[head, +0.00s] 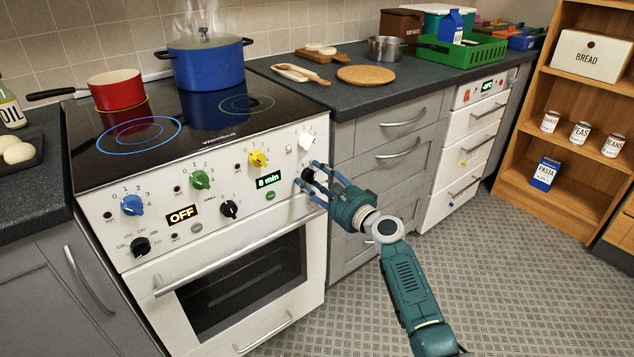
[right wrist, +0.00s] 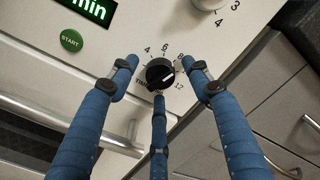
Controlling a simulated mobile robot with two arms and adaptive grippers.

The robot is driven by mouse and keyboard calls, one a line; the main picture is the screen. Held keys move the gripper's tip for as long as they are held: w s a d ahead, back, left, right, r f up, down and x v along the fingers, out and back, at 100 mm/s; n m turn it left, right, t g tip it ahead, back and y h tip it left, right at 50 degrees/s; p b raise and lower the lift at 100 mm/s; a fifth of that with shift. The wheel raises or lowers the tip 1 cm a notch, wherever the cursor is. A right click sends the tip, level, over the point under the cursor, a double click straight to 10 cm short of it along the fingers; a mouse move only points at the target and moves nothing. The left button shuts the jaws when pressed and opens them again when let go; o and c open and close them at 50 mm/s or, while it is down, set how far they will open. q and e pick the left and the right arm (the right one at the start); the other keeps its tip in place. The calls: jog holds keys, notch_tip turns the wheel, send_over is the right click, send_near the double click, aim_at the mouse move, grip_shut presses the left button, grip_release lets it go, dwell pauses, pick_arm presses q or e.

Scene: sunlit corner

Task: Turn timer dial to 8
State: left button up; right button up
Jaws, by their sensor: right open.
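The black timer dial (head: 308,175) is at the right end of the white stove's control panel. The green display (head: 268,180) reads "8 min". My right gripper (head: 311,181) is open, its three blue fingers spread around the dial. In the right wrist view the side fingertips look apart from the dial; I cannot tell whether the lower one touches it. My left gripper is out of view.
A green START button (right wrist: 71,40) is left of the dial, and a white knob (head: 306,141) is above it. Yellow (head: 258,159), green (head: 199,179) and blue (head: 132,205) knobs line the panel. A blue pot (head: 208,68) steams on the hob. The oven handle (head: 235,248) runs below.

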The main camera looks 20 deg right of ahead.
jog(key=v, duration=1.2)
